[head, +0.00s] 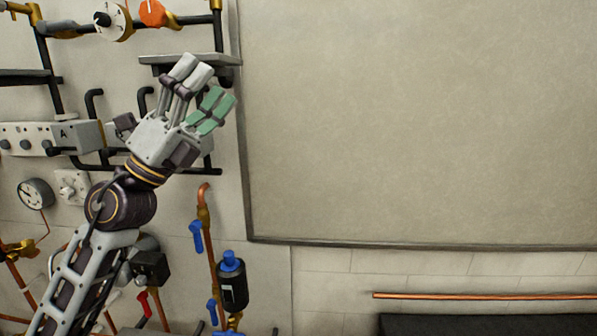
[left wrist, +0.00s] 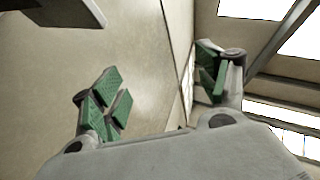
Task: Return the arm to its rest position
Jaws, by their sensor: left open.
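My left gripper (head: 208,92) is raised in front of the wall at the upper left of the head view, its fingers pointing up and right. Its green-padded fingers are spread apart with nothing between them. In the left wrist view the gripper (left wrist: 160,85) shows its two fingers wide apart, with only wall and bright window openings behind. My left arm comes up from the lower left of the head view, bent at the wrist. My right gripper is in neither view.
A small grey shelf (head: 165,60) lies just behind the fingertips. A grey control box (head: 35,138), a gauge (head: 35,193), black rails and copper pipes with blue handles (head: 196,237) surround the arm. A blue-capped black cylinder (head: 232,285) stands below. The large panel (head: 420,120) at right is bare.

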